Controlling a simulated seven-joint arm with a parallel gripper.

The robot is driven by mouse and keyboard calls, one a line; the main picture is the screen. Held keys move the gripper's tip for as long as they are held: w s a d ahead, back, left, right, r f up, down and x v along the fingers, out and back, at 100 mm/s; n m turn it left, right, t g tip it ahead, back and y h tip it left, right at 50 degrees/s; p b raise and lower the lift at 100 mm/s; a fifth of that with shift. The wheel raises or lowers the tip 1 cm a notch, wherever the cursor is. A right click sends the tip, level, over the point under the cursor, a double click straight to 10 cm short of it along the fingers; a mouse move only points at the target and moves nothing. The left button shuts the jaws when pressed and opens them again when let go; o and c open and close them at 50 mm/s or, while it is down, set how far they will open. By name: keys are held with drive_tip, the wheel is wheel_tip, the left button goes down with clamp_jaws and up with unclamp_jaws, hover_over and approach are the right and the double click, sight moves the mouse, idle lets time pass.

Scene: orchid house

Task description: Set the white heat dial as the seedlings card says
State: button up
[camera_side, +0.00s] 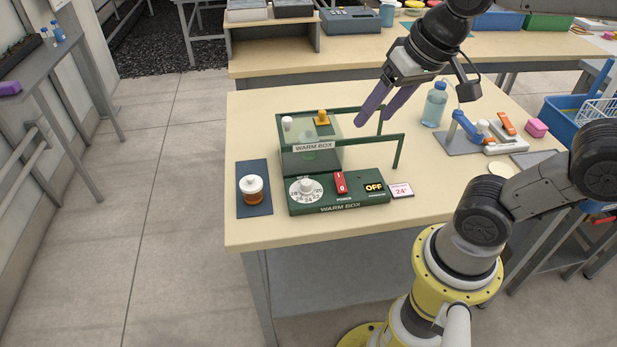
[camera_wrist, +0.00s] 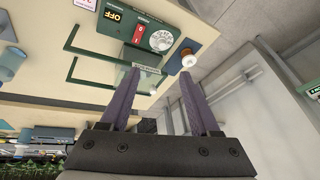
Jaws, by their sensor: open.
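The white heat dial (camera_side: 306,188) sits at the left end of the green warm box control panel (camera_side: 341,208). Numbers ring it; some read 20, 22, 24 and 26, but its exact setting is too small to tell. A red power switch (camera_side: 340,183) and a display reading OFF (camera_side: 374,187) are right of it. The seedlings card (camera_side: 401,190) lies at the panel's right end and reads 24°. My gripper (camera_side: 373,114) is open and empty, above and right of the clear warm box (camera_side: 312,150). In the wrist view the dial (camera_wrist: 161,40) shows beyond my open fingers (camera_wrist: 155,90).
A jar with a white lid (camera_side: 252,188) stands on a dark mat (camera_side: 254,208) left of the panel. Green rails (camera_side: 398,150) stand beside the box. A bottle (camera_side: 434,104) and a blue-handled tool (camera_side: 466,125) stand at right. The table front is clear.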

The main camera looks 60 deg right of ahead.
drive_tip(key=w+f+m+g, duration=0.2)
drive_tip(key=w+m+g, duration=0.1)
drive_tip(key=w, duration=0.6)
drive_tip(key=g, duration=0.2)
hover_over(306, 182)
wheel_tip(306, 182, down, 7)
wheel_tip(306, 182, down, 15)
drive_tip(key=shift+w+r, duration=0.1)
clamp_jaws()
